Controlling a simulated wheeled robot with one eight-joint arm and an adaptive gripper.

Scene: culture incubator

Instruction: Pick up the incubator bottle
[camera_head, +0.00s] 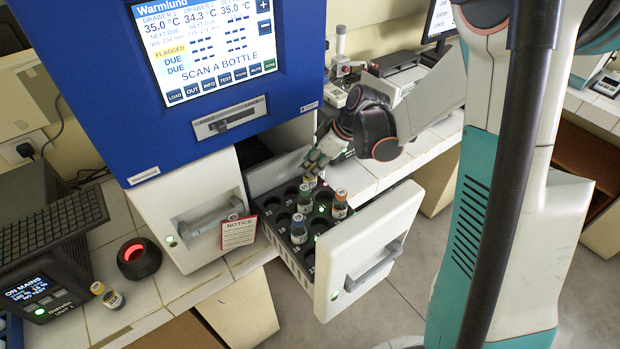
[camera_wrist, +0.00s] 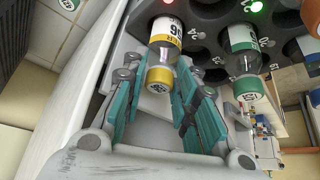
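A small bottle with a yellow-and-white label and yellow cap (camera_wrist: 162,48) stands in a drawer well in the wrist view. In the head view a bottle (camera_head: 310,180) shows partly under my gripper. My gripper (camera_wrist: 160,78) has its two teal fingers on either side of the yellow-capped bottle, with the cap between the tips. The fingers look spread, with slim gaps beside the cap; contact is not clear. In the head view my gripper (camera_head: 318,157) is over the far part of the open drawer (camera_head: 368,250).
The blue incubator (camera_head: 110,60) rises left of the drawer.

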